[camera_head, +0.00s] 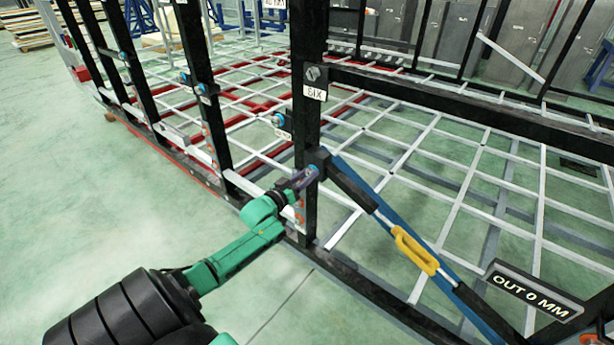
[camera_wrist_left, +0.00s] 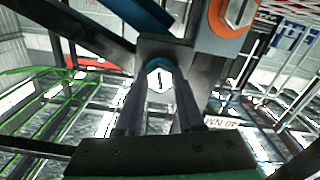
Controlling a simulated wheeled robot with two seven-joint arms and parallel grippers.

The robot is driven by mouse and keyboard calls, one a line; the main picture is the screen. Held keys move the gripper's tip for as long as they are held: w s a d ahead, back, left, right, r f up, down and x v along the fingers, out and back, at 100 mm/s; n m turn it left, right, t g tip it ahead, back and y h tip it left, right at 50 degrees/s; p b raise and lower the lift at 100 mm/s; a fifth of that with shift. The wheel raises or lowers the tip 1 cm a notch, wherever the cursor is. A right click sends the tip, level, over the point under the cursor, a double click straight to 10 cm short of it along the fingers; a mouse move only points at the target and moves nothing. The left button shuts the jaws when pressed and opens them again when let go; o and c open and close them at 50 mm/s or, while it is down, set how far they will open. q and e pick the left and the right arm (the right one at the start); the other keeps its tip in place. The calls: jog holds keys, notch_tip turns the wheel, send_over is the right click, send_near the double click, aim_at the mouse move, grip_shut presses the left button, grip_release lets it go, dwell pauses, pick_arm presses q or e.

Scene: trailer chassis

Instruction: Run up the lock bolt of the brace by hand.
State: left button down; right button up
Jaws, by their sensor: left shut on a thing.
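The brace (camera_head: 350,186) runs diagonally down to the right from a black post (camera_head: 309,125), with a black bar and a blue bar side by side. Its lock bolt (camera_wrist_left: 160,78) shows in the wrist view as a pale hex head with a blue ring, between my fingertips. My left gripper (camera_head: 309,175) reaches in from the left to the brace's upper end at the post. It is shut on the lock bolt, one finger on each side. In the head view the fingers mostly cover the bolt. My right gripper is not in view.
A yellow fitting (camera_head: 415,252) sits on the brace. A sign (camera_head: 535,290) reads "OUT 0 MM". A tag (camera_head: 314,93) on the post reads "SIX". An orange-ringed bolt (camera_wrist_left: 232,15) is close beside the gripper. More black posts stand at left; green floor (camera_head: 110,210) there is clear.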

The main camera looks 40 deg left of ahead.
pick_arm(q)
jog(key=shift+s+d+f+m+b, duration=0.15)
jog(key=shift+m+b, duration=2.55)
jog(key=shift+m, duration=2.75)
jog(key=shift+w+a+f+m+b, duration=0.1)
jog(key=shift+m+b, duration=2.55)
jog(key=shift+m, duration=2.85)
jog(key=shift+s+d+f+m+b, duration=0.15)
jog(key=shift+m+b, duration=2.55)
jog(key=shift+m, duration=2.75)
jog(key=shift+w+a+r, duration=0.1)
jog(key=shift+w, duration=0.05)
jog(key=c, duration=0.6)
grip_release()
jog(key=shift+o, duration=0.4)
jog(key=shift+a+r, duration=0.1)
jog(key=shift+r, duration=0.1)
